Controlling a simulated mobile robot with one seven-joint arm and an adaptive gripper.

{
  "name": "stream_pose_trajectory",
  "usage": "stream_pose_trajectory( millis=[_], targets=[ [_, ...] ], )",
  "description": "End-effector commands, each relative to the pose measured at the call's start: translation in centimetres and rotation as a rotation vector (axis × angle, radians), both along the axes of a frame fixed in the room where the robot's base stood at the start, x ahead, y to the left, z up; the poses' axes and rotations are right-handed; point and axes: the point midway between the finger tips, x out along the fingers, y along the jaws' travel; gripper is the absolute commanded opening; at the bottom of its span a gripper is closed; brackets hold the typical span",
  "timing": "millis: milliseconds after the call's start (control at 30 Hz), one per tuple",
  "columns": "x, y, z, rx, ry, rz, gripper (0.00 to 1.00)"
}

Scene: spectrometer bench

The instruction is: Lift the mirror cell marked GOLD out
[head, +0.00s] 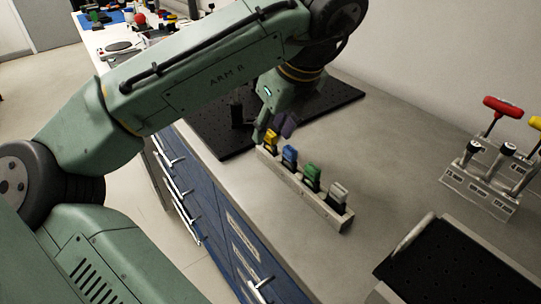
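A narrow pale rack (321,209) on the bench holds a row of small coloured cells: a yellow one (271,138), a blue one (290,155), a green one (311,176) and a light grey one (337,192). Any markings on them are too small to read, so I cannot tell by label which says GOLD. My gripper (273,127) points down at the rack's far end, by the yellow cell. Its fingers look spread apart, a greenish one at the left and a dark purplish shape at the right. Whether they touch the yellow cell is unclear.
A black perforated board (335,98) lies behind the rack, with a dark post (237,110) on it. At right stands a pale holder (478,185) with red- and yellow-handled tools. A black perforated tray (455,270) is front right. Bench between is clear; blue drawers (215,205) are below.

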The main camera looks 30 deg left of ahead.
Motion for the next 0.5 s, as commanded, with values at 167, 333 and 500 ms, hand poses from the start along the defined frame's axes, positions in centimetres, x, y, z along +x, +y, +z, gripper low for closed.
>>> stream_pose_trajectory(
  millis=[167,333,500],
  targets=[
    [0.20,0.65,-2.07,0.001,-0.001,0.002,0.36],
    [0.23,0.75,-1.85,0.001,0.000,0.000,0.36],
    [0.22,0.73,-1.85,0.001,0.000,0.000,0.31]
  ],
)
